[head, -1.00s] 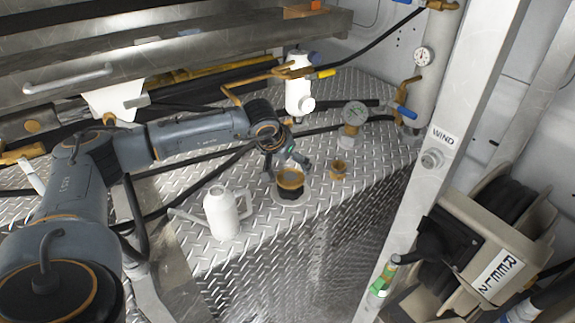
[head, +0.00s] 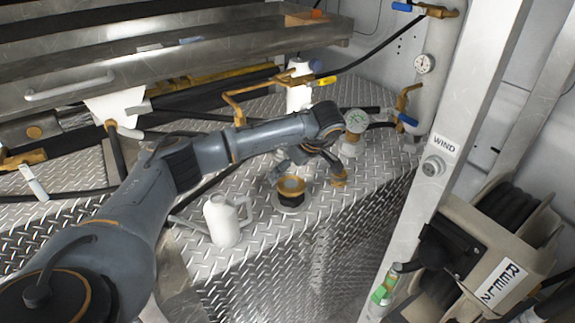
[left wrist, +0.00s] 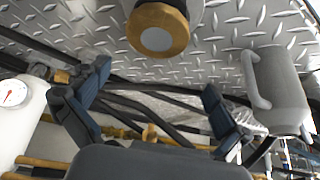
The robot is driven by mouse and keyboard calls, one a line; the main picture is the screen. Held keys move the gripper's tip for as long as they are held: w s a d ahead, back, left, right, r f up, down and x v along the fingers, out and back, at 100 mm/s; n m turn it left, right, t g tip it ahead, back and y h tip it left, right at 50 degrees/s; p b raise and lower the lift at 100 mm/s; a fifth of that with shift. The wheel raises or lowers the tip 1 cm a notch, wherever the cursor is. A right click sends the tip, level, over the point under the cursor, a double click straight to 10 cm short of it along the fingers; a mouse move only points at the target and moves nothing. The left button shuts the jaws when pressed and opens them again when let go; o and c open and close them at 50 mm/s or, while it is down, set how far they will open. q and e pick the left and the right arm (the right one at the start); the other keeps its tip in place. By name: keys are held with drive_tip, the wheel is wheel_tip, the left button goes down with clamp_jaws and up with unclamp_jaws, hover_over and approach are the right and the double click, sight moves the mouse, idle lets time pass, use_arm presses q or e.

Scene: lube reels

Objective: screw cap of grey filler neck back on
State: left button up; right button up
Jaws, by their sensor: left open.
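The filler neck (head: 290,201) is a short dark stub on a pale round flange in the tread-plate deck. Its top is a brass-coloured ring with a pale centre (head: 291,185). In the left wrist view this brass top (left wrist: 160,32) is ahead of the fingertips, near the upper edge. A small brass piece (head: 338,181), possibly the cap, stands to the right of the neck, partly hidden by a finger. My left gripper (head: 309,172) is open above and between them, its fingers spread; the left wrist view shows it empty (left wrist: 155,85). My right gripper is not in view.
A white can (head: 226,220) stands left of the neck, also seen in the left wrist view (left wrist: 277,90). A metal post (head: 440,150) and reel (head: 485,245) are at right. Bare deck lies in front.

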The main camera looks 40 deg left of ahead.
sight(290, 185)
use_arm(q)
drive_tip(key=shift+s+r+m+h, duration=0.3)
drive_tip(key=shift+m+h, duration=0.2)
drive_tip(key=shift+m, duration=0.4)
drive_tip(key=s+d+r+m+t+h, duration=0.25)
drive_tip(key=s+r+m+h, duration=0.35)
drive_tip(key=m, duration=0.5)
drive_tip(key=w+f+p, duration=0.1)
drive_tip(key=w+f, duration=0.1)
drive_tip(key=f, duration=0.2)
drive_tip(key=w+a+f+y+p, duration=0.1)
drive_tip(key=w+f, duration=0.1)
drive_tip(key=f, duration=0.1)
drive_tip(key=w+a+f+y, duration=0.1)
drive_tip(key=w+f, duration=0.1)
drive_tip(key=f, duration=0.2)
drive_tip(key=shift+w+a+f+t+p, duration=0.1)
drive_tip(key=shift+w+f+t+p, duration=0.2)
drive_tip(key=shift+t+p, duration=0.1)
